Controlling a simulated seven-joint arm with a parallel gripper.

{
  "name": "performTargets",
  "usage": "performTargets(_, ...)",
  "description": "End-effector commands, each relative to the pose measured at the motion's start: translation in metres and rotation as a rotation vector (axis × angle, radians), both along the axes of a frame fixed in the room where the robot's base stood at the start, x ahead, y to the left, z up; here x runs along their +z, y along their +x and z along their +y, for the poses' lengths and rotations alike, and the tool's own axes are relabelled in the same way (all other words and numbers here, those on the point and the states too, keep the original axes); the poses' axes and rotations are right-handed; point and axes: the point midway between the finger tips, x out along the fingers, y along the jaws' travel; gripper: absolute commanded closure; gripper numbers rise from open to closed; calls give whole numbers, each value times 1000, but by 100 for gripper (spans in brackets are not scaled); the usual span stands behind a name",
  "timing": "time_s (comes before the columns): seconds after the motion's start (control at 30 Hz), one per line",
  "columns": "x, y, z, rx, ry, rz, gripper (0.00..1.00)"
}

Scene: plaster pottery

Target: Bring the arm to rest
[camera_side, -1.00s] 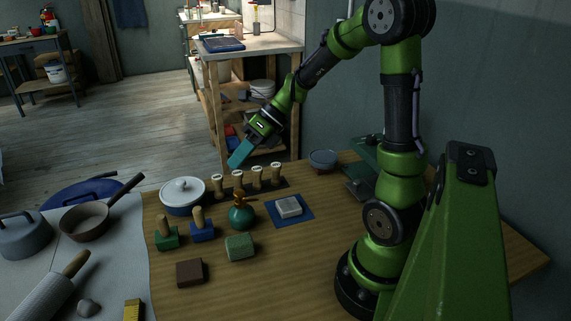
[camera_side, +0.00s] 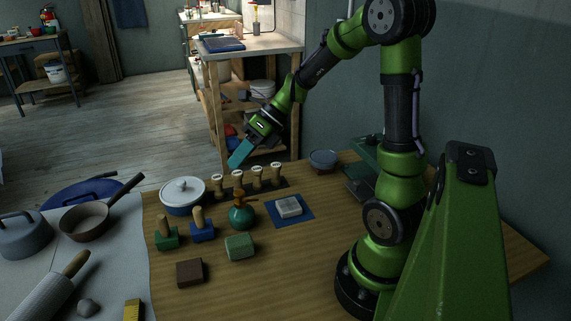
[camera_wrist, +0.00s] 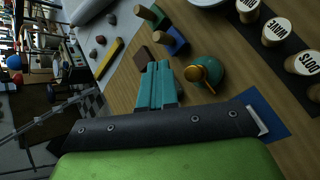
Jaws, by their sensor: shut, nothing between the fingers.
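My gripper (camera_side: 240,153) hangs in the air above the far side of the wooden table (camera_side: 270,262), over the row of wooden stamps (camera_side: 257,177). Its teal fingers are together with nothing between them. In the wrist view, the shut fingers (camera_wrist: 158,84) point past the teal bottle with an orange top (camera_wrist: 206,72). The gripper touches nothing that I can see.
Below stand a lidded blue pot (camera_side: 182,193), the teal bottle (camera_side: 241,217), green and blue handled blocks (camera_side: 203,231), a green sponge block (camera_side: 239,247), a brown block (camera_side: 190,272) and a white block (camera_side: 289,207) on a blue mat. A bowl (camera_side: 322,160) sits at the back.

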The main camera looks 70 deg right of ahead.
Motion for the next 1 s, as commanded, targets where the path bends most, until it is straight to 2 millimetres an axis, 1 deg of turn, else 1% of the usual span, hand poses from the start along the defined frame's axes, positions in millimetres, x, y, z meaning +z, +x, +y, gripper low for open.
performTargets(0.4, 1, 0, 0, 0, 0, 0, 100)
performTargets(0.47, 5, 0, 0, 1, -2, -3, 100)
performTargets(0.6, 25, 1, -1, -1, -3, -5, 100)
performTargets(0.67, 28, 0, 0, 0, -1, -1, 100)
performTargets(0.77, 22, 0, 0, 0, 2, 2, 100)
performTargets(0.87, 11, 0, 0, 0, 2, 4, 100)
performTargets(1.0, -9, 0, 0, -1, 4, 4, 100)
